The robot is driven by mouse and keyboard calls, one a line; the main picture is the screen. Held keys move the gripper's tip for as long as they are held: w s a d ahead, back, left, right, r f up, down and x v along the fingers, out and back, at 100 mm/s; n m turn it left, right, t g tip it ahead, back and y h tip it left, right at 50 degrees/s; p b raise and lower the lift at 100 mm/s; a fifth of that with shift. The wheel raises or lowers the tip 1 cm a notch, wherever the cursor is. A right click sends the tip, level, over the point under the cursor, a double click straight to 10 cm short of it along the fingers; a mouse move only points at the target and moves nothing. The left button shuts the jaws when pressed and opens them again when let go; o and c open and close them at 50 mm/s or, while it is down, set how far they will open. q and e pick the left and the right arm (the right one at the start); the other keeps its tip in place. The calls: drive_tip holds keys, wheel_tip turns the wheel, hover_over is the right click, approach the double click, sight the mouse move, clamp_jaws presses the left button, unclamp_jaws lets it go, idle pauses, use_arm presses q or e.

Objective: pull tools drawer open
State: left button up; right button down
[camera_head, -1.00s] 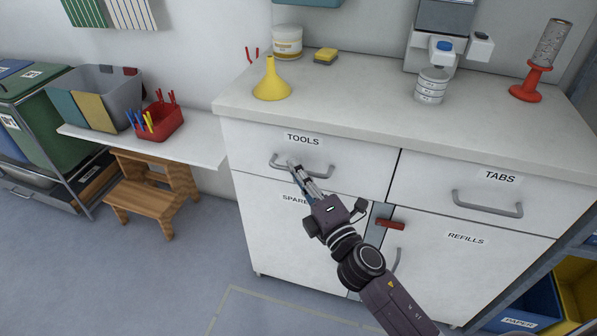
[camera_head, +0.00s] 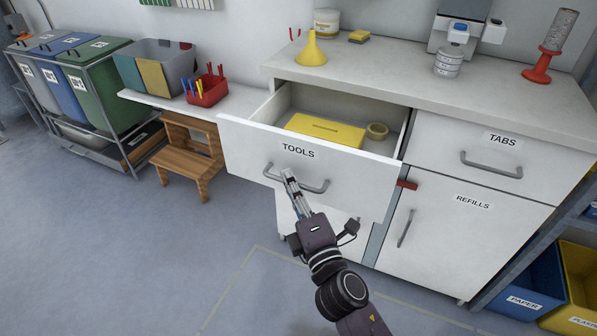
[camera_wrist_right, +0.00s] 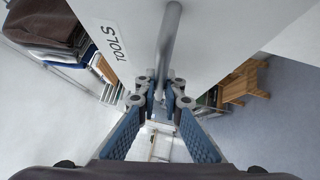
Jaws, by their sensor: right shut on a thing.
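The white drawer labelled TOOLS (camera_head: 350,190) stands well out from the cabinet, its inside showing. In the right wrist view the handle (camera_wrist_right: 170,45) runs down between the fingers (camera_wrist_right: 163,95), beside the TOOLS label. My left gripper is not in view.
The TABS drawer (camera_head: 455,145) and REFILLS door (camera_head: 445,235) are shut. A yellow funnel (camera_head: 311,50) and a dispenser are on the counter (camera_head: 420,83). A wooden step stool (camera_head: 190,155) stands left of the drawer. Open floor lies in front.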

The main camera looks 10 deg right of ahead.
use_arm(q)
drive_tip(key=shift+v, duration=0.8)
use_arm(e)
drive_tip(key=shift+s+a, duration=0.45)
drive_tip(key=shift+s, duration=0.2)
drive_tip(key=shift+s+a, duration=0.45)
drive_tip(key=shift+s, duration=0.2)
drive_tip(key=c, duration=2.1)
unclamp_jaws()
drive_tip(key=shift+s+f, duration=0.1)
drive_tip(key=shift+s, duration=0.05)
drive_tip(key=shift+v, duration=3.6)
